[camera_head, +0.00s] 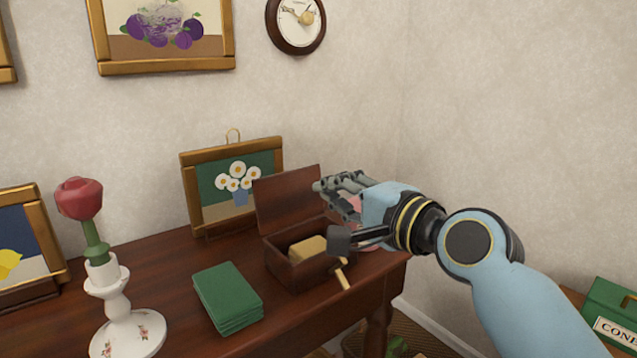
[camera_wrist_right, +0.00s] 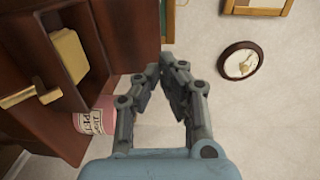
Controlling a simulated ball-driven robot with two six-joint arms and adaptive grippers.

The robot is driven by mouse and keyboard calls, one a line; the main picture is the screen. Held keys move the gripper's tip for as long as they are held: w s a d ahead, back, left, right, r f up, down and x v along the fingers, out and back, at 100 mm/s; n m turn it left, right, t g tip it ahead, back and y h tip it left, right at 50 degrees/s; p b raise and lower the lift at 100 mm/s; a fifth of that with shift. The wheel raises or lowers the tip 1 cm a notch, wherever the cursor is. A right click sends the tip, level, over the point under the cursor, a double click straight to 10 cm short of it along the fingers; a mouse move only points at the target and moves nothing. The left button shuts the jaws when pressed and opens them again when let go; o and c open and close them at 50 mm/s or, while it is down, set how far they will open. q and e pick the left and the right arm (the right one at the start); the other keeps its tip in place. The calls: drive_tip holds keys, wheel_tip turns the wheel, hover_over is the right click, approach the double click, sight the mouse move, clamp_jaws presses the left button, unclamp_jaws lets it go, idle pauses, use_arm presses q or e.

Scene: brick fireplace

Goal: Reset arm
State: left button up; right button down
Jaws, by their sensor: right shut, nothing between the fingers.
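My right gripper (camera_head: 323,186) reaches in from the right in the head view. It is held above the right end of the wooden desk, over and beside an open wooden box, and its fingers point left. In the right wrist view its two fingers (camera_wrist_right: 168,68) meet at the tips with nothing between them. My left gripper shows in neither view.
The open wooden box (camera_head: 283,271) holds a yellowish block (camera_head: 307,248). A pink labelled container (camera_wrist_right: 95,118) stands near it. Green books (camera_head: 228,297), a rose in a white candlestick (camera_head: 127,336) and a daisy picture (camera_head: 190,190) are on the desk (camera_head: 150,260). A green box (camera_head: 612,300) is at right.

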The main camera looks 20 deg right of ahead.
drive_tip(key=s+d+f+n+g+h, duration=0.2)
drive_tip(key=s+d+f+n+g, duration=0.25)
drive_tip(key=s, duration=0.55)
drive_tip(key=s+d+f+n+g+h, duration=0.2)
drive_tip(key=s+f+n+g+h, duration=0.15)
drive_tip(key=s+f+n, duration=0.55)
drive_tip(key=s+d+f+n+g+h, duration=0.1)
drive_tip(key=s+d+f+n+g, duration=0.25)
drive_tip(key=s, duration=0.85)
wheel_tip(320, 180, down, 24)
drive_tip(key=s+d+m+g, duration=0.1)
drive_tip(key=d+m+g, duration=0.1)
drive_tip(key=d+g, duration=0.1)
drive_tip(key=s+f+g, duration=0.1)
drive_tip(key=s+f, duration=1.6)
drive_tip(key=s, duration=0.2)
drive_tip(key=shift+s+d+f+m, duration=0.25)
drive_tip(key=shift+s+d+m, duration=0.05)
drive_tip(key=shift+s+d, duration=0.1)
